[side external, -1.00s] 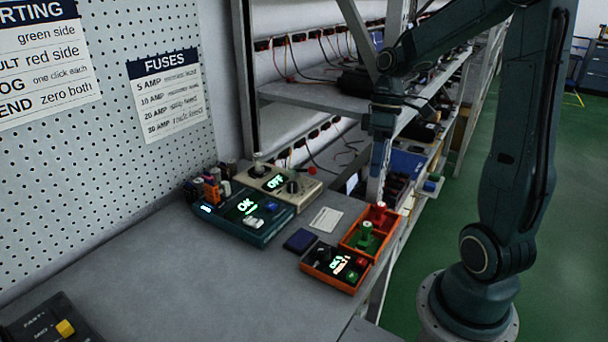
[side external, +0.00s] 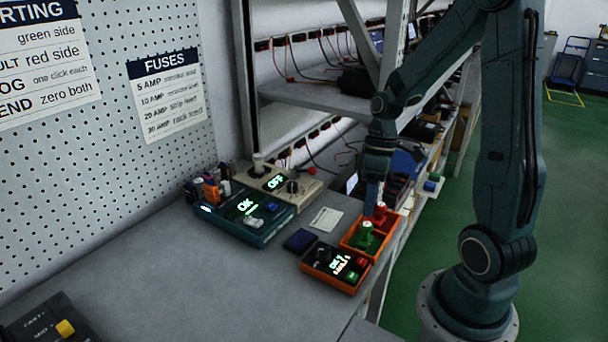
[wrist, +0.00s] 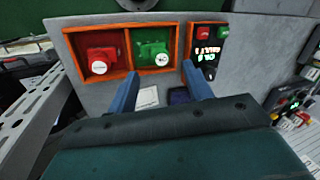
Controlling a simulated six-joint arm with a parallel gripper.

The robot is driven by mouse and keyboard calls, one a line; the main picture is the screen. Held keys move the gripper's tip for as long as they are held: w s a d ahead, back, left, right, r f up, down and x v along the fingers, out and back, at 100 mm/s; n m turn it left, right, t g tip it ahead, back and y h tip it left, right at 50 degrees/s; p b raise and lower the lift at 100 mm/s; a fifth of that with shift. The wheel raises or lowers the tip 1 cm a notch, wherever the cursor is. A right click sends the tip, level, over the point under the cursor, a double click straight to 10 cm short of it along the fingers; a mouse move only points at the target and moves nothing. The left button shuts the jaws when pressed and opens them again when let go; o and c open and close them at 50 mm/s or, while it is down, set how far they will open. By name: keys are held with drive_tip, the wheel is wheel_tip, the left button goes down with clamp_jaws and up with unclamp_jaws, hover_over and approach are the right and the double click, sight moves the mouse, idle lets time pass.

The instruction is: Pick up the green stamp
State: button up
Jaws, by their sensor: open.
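The green stamp (side external: 366,236) stands in the front compartment of an orange two-compartment tray (side external: 345,243). The green stamp also shows in the wrist view (wrist: 150,53), beyond my fingers and between their lines. The red stamp (side external: 380,211) stands in the other compartment; in the wrist view the red stamp (wrist: 99,61) is left of the green one. My gripper (side external: 371,211) is above the tray near the stamps. In the wrist view my gripper (wrist: 163,86) has its two blue fingers apart, with nothing between them.
An orange-edged counter box (side external: 335,267) with lit digits and buttons adjoins the tray. A dark blue pad (side external: 300,240) and a white card (side external: 326,219) lie left of the tray. A teal device (side external: 243,213) reading OK stands farther left.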

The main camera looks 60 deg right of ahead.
sight(367, 223)
drive_tip(key=shift+x, duration=2.6)
drive_tip(key=c, duration=1.1)
